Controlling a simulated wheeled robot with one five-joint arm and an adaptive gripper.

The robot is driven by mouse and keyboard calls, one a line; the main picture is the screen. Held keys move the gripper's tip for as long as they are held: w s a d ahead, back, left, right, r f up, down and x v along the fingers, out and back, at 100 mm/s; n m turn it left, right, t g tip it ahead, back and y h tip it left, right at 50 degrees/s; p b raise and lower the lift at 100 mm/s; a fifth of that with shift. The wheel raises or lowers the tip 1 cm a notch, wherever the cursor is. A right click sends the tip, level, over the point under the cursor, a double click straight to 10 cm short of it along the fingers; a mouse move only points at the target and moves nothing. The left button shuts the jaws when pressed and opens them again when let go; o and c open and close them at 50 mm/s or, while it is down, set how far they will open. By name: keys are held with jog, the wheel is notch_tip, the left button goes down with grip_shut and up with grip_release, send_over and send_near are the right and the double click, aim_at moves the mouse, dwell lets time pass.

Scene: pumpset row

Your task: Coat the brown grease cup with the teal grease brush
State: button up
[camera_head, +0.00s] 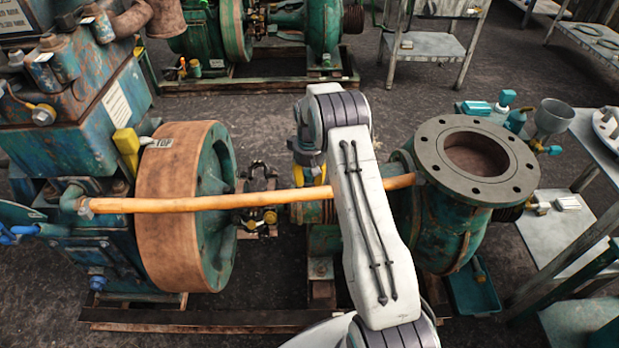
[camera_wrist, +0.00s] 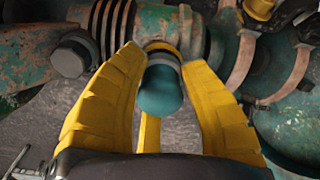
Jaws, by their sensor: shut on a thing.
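My gripper (camera_wrist: 164,62) has its yellow fingers around the teal grease brush (camera_wrist: 160,92) in the wrist view. The brush's rounded teal end faces the camera, with a dark band and a yellow ring beyond it. A rusty, green-flecked pipe-like part lies just behind the brush; I cannot tell whether they touch. I cannot make out the brown grease cup for certain; small yellow-brown caps (camera_head: 269,217) sit by the shaft coupling.
An orange pipe (camera_head: 250,201) crosses in front of the shaft. A large brown-rimmed flywheel (camera_head: 170,205) stands left, and a flanged green pump (camera_head: 455,235) stands right. Metal shelves (camera_head: 560,240) with tools stand at the far right.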

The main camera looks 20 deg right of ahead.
jog(key=shift+f+b, duration=0.4)
jog(key=shift+f, duration=0.2)
dwell(1.6)
jog(key=shift+a, duration=0.1)
jog(key=shift+w+a, duration=0.4)
jog(key=shift+a, duration=0.3)
jog(key=shift+s+d, duration=0.45)
jog(key=shift+d, duration=0.4)
jog(key=shift+s+d, duration=0.4)
jog(key=shift+d, duration=0.4)
jog(key=shift+w+a, duration=0.1)
jog(key=shift+w+a, duration=0.4)
jog(key=shift+a, duration=0.4)
jog(key=shift+w+a, duration=0.35)
jog(key=shift+a, duration=0.45)
